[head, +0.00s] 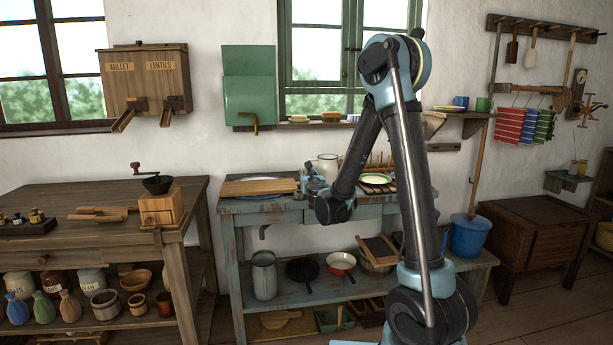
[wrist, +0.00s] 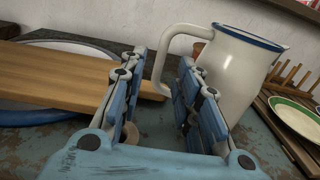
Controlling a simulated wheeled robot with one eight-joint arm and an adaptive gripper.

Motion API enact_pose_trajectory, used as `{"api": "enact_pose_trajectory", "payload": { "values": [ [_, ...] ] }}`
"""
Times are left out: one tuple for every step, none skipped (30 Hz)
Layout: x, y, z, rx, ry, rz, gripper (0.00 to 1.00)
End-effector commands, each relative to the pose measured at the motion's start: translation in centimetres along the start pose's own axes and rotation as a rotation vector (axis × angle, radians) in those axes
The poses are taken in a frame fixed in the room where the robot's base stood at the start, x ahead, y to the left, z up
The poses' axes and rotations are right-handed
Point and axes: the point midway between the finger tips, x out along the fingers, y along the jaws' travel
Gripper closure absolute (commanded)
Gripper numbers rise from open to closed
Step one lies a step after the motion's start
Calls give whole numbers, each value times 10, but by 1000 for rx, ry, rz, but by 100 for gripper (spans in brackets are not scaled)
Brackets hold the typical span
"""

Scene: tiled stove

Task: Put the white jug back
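The white jug (wrist: 238,78) with a blue rim stands upright on the blue-grey worktable, just ahead and to the right of my gripper in the wrist view. It also shows in the head view (head: 328,163), partly hidden by my arm and gripper. My gripper (wrist: 163,66) is open, with its fingers spread. The jug's handle (wrist: 166,48) shows in the gap between the fingertips, nearer the right finger. The right finger overlaps the jug's lower left side in the picture, and I cannot tell whether it touches.
A wooden board (wrist: 65,75) lies over a white basin with a blue rim (wrist: 28,117) at the left. A cream plate with a green rim (wrist: 300,122) sits on a wooden rack to the right. The lower shelf holds pans and a metal can (head: 264,277).

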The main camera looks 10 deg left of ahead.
Motion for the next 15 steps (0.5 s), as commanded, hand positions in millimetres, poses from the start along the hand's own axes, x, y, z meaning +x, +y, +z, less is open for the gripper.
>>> {"api": "enact_pose_trajectory", "payload": {
  "values": [
    [-11, 0, 0, 0, 0, 1, 70],
    [-17, 0, 0, 0, 0, 1, 70],
    [-24, 0, 0, 0, 0, 0, 70],
    [-28, 0, 0, 0, 0, 0, 70],
    [-33, 0, 0, 0, 0, 0, 70],
    [-39, 0, 0, 0, 0, 1, 70],
    [-43, 0, 0, 0, 0, 1, 70],
    [-46, 0, 0, 0, 0, 1, 70],
    [-50, 0, 0, 0, 0, 0, 70],
    [-52, 0, 0, 0, 0, 0, 70],
    [-54, 0, 0, 0, 0, 0, 70],
    [-56, 0, 0, 0, 0, 0, 70],
    [-58, 0, 0, 0, 0, 0, 70],
    [-58, 0, 0, 0, 0, -1, 70],
    [-59, 0, 0, 0, 0, -1, 70]
  ]
}}
